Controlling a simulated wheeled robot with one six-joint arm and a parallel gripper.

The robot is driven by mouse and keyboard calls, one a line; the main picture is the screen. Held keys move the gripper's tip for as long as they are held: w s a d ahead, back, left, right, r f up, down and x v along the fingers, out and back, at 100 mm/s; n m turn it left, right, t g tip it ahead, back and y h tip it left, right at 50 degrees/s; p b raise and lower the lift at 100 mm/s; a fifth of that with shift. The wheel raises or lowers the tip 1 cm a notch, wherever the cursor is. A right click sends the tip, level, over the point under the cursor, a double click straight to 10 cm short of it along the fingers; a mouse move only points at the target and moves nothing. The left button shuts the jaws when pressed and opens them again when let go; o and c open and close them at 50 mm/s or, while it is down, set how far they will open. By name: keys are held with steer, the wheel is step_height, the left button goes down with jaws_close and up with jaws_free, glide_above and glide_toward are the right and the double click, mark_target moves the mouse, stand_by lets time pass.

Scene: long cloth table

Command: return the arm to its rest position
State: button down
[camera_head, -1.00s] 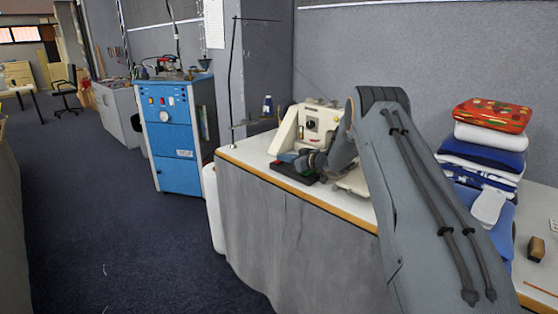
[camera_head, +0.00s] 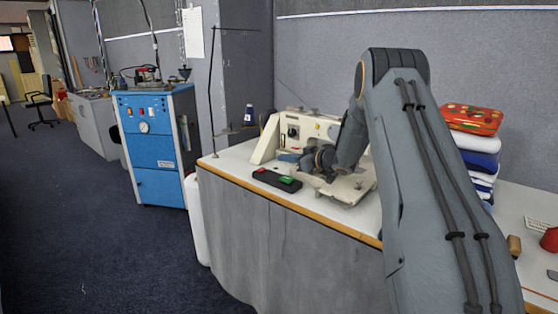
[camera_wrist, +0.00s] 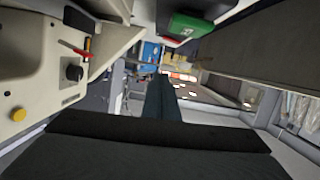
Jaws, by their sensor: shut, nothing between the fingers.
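My arm rises in front of the table at the right of the head view, bent at a high elbow, with its forearm coming down toward the sewing machine. My gripper (camera_wrist: 160,82) shows in the wrist view as narrow dark fingers, shut and empty. In the head view the wrist end is in front of the cream sewing machine (camera_head: 292,132), and the fingers cannot be made out there. The machine also fills the left of the wrist view (camera_wrist: 35,60). I cannot tell how near the gripper is to it.
A black tray (camera_head: 268,183) with a green item (camera_head: 290,184) lies on the white table (camera_head: 222,166). Folded cloths (camera_head: 480,143) are stacked behind my arm. A brown block (camera_head: 514,245) and a red object (camera_head: 549,240) lie at right. A blue cabinet (camera_head: 157,180) stands left; floor is open there.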

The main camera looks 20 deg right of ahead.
stand_by(0.5)
steer(key=shift+s+a+r+m+h, duration=0.1)
steer(key=shift+r+m+h, duration=0.4)
steer(key=shift+r+h, duration=0.15)
steer(key=s+a+f+m+g+h, duration=0.1)
steer(key=s+a+g, duration=0.3)
steer(key=s, duration=1.3)
steer(key=s+a+f+m+g+h, duration=0.2)
steer(key=s+a+m+g+h, duration=0.1)
steer(key=s, duration=1.5)
steer(key=s+a+f+m+g+h, duration=0.2)
steer(key=s+a+g+h, duration=0.1)
steer(key=s, duration=1.4)
steer(key=a+g, duration=0.1)
steer(key=g, duration=0.1)
steer(key=shift+s+a+g, duration=0.2)
steer(key=shift+a+g, duration=0.15)
steer(key=shift+g, duration=0.05)
steer(key=c, duration=2.5)
jaws_free()
steer(key=shift+r, duration=0.1)
